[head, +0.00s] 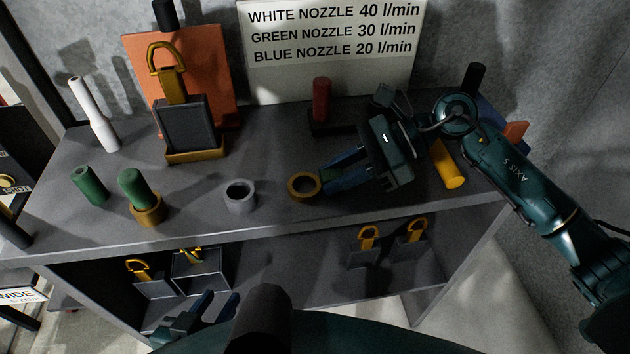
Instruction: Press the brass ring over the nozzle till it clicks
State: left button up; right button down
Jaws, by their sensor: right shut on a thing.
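A brass ring (293,191) is at the fingertips of my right gripper (325,180), which is shut on its right side near the bench's front edge. I cannot tell whether the ring touches the bench top. A green nozzle (133,184) stands at left with a brass-coloured collar (148,214) around its foot. Another green piece (89,186) stands tilted beside it, and a white nozzle (92,114) leans behind. A grey ring (240,197) sits between the collar and the brass ring. My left gripper (217,306) is open and empty, low in front of the bench.
A dark block with a brass handle (166,56) stands before an orange board (222,82). A red cylinder (321,92) and a sign (335,78) are behind. A yellow cylinder (448,165) lies beside my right gripper. Handled blocks (153,286) are on the lower shelf.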

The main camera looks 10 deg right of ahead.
aim_at(339, 174)
jog(key=shift+r, duration=0.15)
jog(key=shift+r+p, duration=0.8)
jog(key=shift+r, duration=1.05)
